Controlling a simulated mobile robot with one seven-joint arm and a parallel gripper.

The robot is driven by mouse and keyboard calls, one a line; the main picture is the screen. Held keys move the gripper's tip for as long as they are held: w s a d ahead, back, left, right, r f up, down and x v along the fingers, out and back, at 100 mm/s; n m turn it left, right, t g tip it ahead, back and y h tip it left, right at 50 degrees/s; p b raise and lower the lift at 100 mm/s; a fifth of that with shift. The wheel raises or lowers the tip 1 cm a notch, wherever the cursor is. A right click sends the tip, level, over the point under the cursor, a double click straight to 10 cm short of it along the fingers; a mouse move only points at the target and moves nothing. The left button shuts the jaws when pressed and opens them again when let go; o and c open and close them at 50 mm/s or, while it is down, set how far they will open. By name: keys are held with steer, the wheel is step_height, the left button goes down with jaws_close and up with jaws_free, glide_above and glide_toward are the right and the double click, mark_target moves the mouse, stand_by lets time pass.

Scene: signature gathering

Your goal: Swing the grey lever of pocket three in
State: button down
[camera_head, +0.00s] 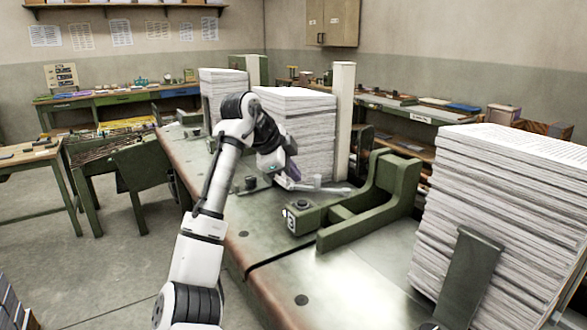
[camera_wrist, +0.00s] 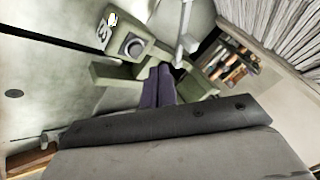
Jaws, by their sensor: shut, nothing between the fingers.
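Pocket three is a green bracket (camera_head: 365,210) on the worktop, with an upright back and an end block (camera_head: 305,214) carrying a plate that seems to read 3. No paper stack stands in it. In the wrist view the block (camera_wrist: 118,42) shows its numbered plate and a round dark knob. The pale grey lever (camera_head: 325,188) lies behind the block, reaching right towards the upright; a pale bar, likely this lever, shows in the wrist view (camera_wrist: 187,28). My gripper (camera_head: 294,174) is near its left end; touching or apart is unclear. Its purple fingers (camera_wrist: 158,86) are shut and empty.
A tall paper stack (camera_head: 510,210) stands at the right behind a green post (camera_head: 468,270). Another stack (camera_head: 298,125) stands close behind my gripper, beside a white column (camera_head: 343,120). The front worktop (camera_head: 340,285) is clear. Side tables stand at the left.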

mark_target(307, 200)
steer(key=p+x, duration=0.1)
steer(key=x, duration=0.6)
steer(key=shift+w+d+p, duration=0.15)
steer(key=shift+w+p, duration=0.05)
steer(key=shift+p, duration=0.15)
steer(key=shift+w+d+p, duration=0.2)
steer(key=shift+w+p, duration=0.55)
steer(key=shift+w, duration=1.05)
